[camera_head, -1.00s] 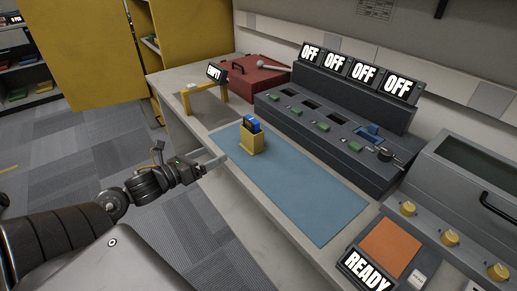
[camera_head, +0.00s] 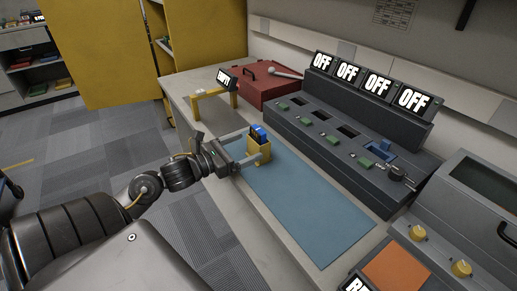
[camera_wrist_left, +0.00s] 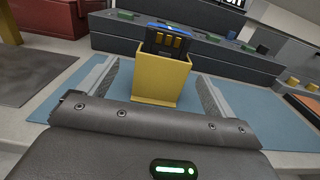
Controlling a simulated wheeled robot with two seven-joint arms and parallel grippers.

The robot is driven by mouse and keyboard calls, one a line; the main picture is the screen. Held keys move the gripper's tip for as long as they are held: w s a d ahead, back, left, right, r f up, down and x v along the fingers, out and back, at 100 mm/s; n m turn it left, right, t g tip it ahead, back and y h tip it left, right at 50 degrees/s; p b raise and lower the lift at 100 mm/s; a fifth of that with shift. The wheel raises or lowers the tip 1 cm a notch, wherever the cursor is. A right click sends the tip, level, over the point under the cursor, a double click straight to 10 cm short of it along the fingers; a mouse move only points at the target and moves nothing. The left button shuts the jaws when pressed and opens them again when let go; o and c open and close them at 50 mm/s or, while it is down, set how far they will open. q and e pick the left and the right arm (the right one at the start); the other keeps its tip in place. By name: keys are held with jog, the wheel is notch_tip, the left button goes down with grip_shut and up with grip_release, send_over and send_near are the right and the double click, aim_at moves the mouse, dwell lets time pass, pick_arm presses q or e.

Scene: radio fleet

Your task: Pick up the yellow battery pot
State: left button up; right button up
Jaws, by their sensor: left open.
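The yellow battery pot (camera_head: 263,154) stands upright on the blue mat (camera_head: 310,208) near its far left end. A dark battery with a blue top (camera_head: 258,133) sits in it. My left gripper (camera_head: 250,163) is open at the pot, with its fingers pointing toward it. In the left wrist view the pot (camera_wrist_left: 160,80) stands between the two open fingers (camera_wrist_left: 158,92), which show on either side of it. I cannot tell whether either finger touches the pot. My right gripper is out of view.
A grey charger console (camera_head: 350,145) with several OFF screens stands behind the mat. A yellow stand (camera_head: 213,96) with a small screen and a red case (camera_head: 268,84) are at the far left. A grey machine with yellow knobs (camera_head: 440,250) is at the right.

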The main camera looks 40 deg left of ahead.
aim_at(253, 145)
pick_arm(q)
jog(key=shift+p+x, duration=0.7)
jog(key=shift+x, duration=1.95)
jog(key=shift+d+f, duration=0.1)
jog(key=shift+d, duration=0.05)
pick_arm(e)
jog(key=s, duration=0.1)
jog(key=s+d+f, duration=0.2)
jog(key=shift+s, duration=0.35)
pick_arm(q)
jog(key=c, duration=1.1)
jog(key=shift+o, duration=0.2)
